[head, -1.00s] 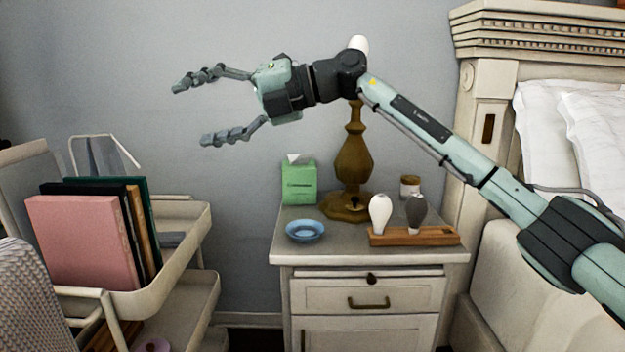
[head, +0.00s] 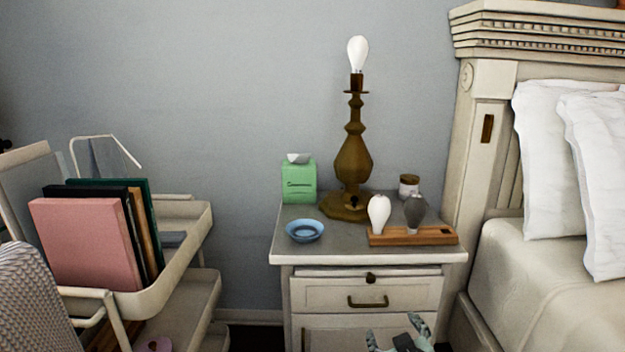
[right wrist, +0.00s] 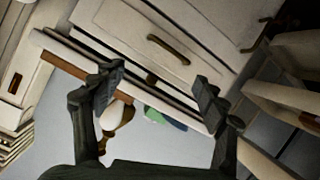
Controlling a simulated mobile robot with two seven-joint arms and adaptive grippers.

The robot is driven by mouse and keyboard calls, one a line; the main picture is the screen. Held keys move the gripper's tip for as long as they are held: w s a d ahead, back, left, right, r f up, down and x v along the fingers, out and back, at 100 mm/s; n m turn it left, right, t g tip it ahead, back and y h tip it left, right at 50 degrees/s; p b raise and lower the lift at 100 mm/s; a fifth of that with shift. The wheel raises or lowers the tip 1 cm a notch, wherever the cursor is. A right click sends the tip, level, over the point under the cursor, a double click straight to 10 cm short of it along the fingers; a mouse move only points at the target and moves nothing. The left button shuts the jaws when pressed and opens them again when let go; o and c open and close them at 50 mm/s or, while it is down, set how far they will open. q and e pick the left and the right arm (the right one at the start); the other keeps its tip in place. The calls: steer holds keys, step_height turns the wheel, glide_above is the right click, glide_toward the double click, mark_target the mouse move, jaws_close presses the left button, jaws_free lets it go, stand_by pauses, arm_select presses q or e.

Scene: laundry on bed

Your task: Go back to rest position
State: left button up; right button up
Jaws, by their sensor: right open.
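My right gripper (head: 401,334) shows at the bottom edge of the head view, in front of the nightstand's lower drawer. In the right wrist view its two fingers (right wrist: 158,92) are spread apart with nothing between them. The rest of my right arm is out of the head view. My left gripper is in neither view. A brass lamp (head: 352,155) with a bare white bulb (head: 357,54) in its top stands upright on the nightstand (head: 283,252).
A wooden holder (head: 430,237) with a white bulb (head: 379,213) and a dark bulb (head: 415,211), a blue dish (head: 305,231), a green tissue box (head: 298,183) and a jar (head: 409,187) are on the nightstand. A cart with books (head: 85,240) stands left; a bed (head: 545,285) stands right.

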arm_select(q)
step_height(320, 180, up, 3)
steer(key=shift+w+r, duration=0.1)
arm_select(e)
steer(key=s+d+f+m+g, duration=0.1)
steer(key=s+d+f+g, duration=0.2)
steer(key=s+f, duration=0.3)
steer(key=s+d+f+m+g+h, duration=0.1)
steer(key=s+d+f+g, duration=0.2)
steer(key=s, duration=1.2)
steer(key=s+d+f+g, duration=0.3)
steer(key=s+f+g, duration=0.1)
steer(key=s+f, duration=0.5)
steer(key=shift+s+d+f+m+g, duration=0.3)
steer(key=shift+s+f+m, duration=0.1)
steer(key=shift+s, duration=0.35)
